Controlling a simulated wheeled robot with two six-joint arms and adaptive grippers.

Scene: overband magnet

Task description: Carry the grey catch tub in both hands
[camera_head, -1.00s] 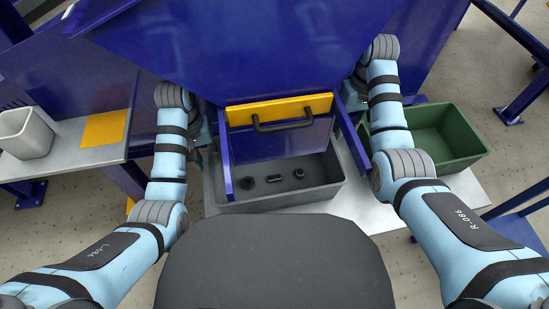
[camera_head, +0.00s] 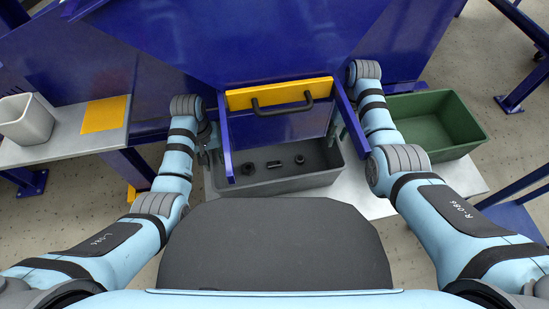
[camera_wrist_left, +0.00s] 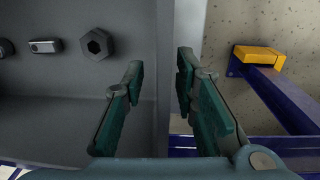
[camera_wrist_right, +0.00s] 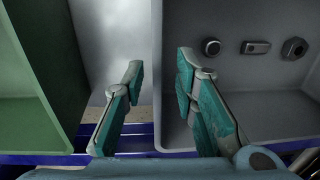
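The grey catch tub (camera_head: 290,184) sits on a pale board under the blue machine, with several small dark metal parts lying in it. My left gripper (camera_wrist_left: 160,75) is open at the tub's left end. In the left wrist view the tub's wall (camera_wrist_left: 164,60) runs between its fingers, with no clear contact. My right gripper (camera_wrist_right: 160,75) is open at the right end, with the tub's wall (camera_wrist_right: 157,50) between its fingers, also not closed on it.
A blue flap with a yellow strip and black handle (camera_head: 283,104) hangs over the tub's back. A green bin (camera_head: 426,142) stands close to the right. A side table (camera_head: 65,145) with a white container (camera_head: 26,122) is at left.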

